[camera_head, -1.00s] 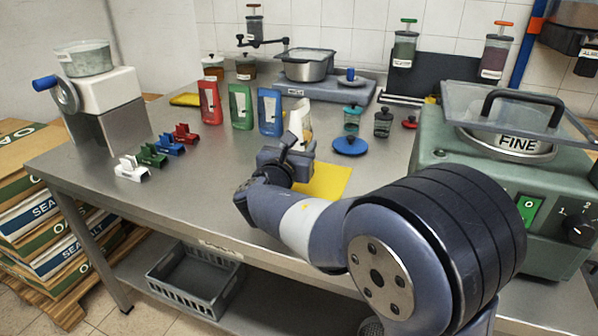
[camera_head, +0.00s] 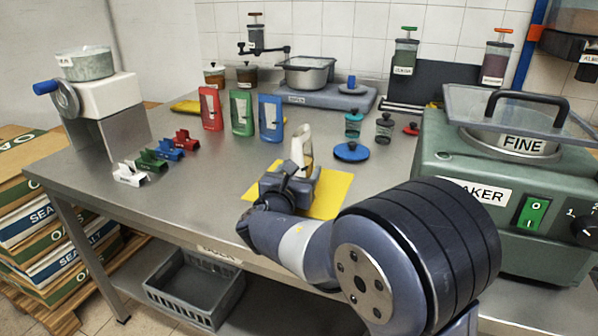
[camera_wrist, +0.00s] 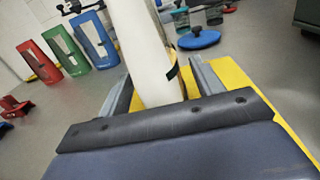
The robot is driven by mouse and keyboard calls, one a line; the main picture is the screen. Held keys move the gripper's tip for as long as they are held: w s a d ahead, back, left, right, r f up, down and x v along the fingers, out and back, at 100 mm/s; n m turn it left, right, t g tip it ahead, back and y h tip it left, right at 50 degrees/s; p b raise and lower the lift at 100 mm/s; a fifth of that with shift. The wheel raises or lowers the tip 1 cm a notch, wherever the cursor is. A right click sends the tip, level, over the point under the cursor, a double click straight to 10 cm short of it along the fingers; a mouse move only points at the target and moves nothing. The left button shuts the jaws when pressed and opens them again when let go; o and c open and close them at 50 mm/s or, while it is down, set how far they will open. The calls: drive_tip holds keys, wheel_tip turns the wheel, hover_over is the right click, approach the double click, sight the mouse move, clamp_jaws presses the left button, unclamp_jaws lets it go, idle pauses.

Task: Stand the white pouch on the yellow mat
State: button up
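The white pouch (camera_head: 302,146) stands roughly upright in my gripper (camera_head: 301,174), over the back part of the yellow mat (camera_head: 334,190). In the wrist view the pouch (camera_wrist: 143,50) is between the two fingers of my gripper (camera_wrist: 160,85), with its top cut off by the frame.
Red (camera_head: 211,107), green (camera_head: 241,112) and blue (camera_head: 270,117) pouches stand behind to the left. A blue lid (camera_head: 351,152) and small jars (camera_head: 353,124) lie behind to the right. Coloured clips (camera_head: 152,159) sit at left. A green machine (camera_head: 470,190) stands at right.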

drive_tip(key=shift+r, duration=0.2)
drive_tip(key=shift+s+a, duration=0.1)
drive_tip(key=shift+s, duration=0.15)
drive_tip(key=p+v, duration=0.2)
drive_tip(key=v, duration=0.9)
drive_tip(key=shift+s, duration=0.25)
drive_tip(key=shift+a, duration=0.1)
idle(0.6)
